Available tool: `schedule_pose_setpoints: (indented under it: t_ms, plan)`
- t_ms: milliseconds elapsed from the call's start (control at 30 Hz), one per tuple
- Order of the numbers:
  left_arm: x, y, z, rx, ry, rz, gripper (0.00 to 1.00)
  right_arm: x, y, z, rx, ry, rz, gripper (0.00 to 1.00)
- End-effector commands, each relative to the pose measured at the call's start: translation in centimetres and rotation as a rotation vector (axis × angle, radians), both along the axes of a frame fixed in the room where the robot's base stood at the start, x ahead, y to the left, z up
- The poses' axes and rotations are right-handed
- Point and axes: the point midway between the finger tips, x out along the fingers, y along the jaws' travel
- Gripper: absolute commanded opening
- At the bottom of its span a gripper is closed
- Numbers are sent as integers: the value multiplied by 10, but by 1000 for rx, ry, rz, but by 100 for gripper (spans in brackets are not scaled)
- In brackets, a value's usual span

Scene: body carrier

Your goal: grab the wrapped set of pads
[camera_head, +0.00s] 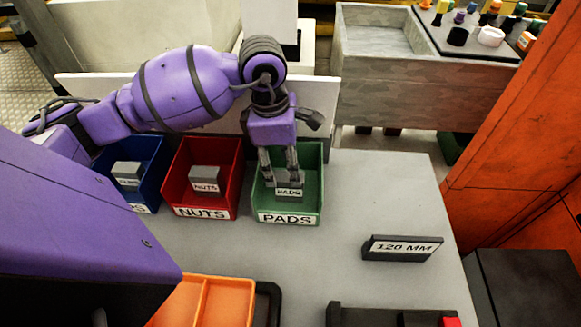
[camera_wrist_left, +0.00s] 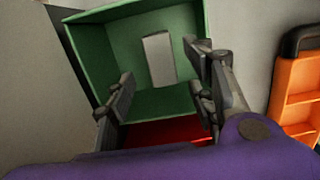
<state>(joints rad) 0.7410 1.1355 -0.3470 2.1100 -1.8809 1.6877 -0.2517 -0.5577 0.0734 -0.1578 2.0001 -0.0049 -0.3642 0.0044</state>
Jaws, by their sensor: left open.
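The wrapped set of pads (camera_head: 289,194) is a small grey block with a PADS label, standing in the green bin (camera_head: 289,217) marked PADS. In the left wrist view the pads (camera_wrist_left: 159,60) show as a pale block against the green bin's inside (camera_wrist_left: 105,52). My left gripper (camera_head: 282,184) reaches down into the green bin from above, its fingers close to the block. In the left wrist view the left gripper (camera_wrist_left: 160,100) is open, with its fingers apart and the block showing between and beyond them. I cannot tell whether a finger touches it. My right gripper is not in view.
A red NUTS bin (camera_head: 207,211) with a grey block stands left of the green bin, and a blue bin (camera_head: 142,190) beyond it. A 120 MM sign (camera_head: 402,248) stands on the grey table (camera_head: 370,190). An orange tray (camera_head: 215,295) lies at the front.

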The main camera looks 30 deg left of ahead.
Motion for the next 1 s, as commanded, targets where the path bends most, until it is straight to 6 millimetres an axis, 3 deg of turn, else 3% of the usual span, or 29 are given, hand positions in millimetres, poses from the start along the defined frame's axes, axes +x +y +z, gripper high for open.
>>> schedule_pose_setpoints:
  t_ms: [300, 700, 1000]
  plan:
    - [0, -4, -24, -2, 5, 0, 50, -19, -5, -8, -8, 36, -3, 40]
    - [1, -13, -74, -1, 3, 1, 50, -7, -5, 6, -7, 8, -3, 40]
    - [1, -13, -77, 0, 1, 0, 47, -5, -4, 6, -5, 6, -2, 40]
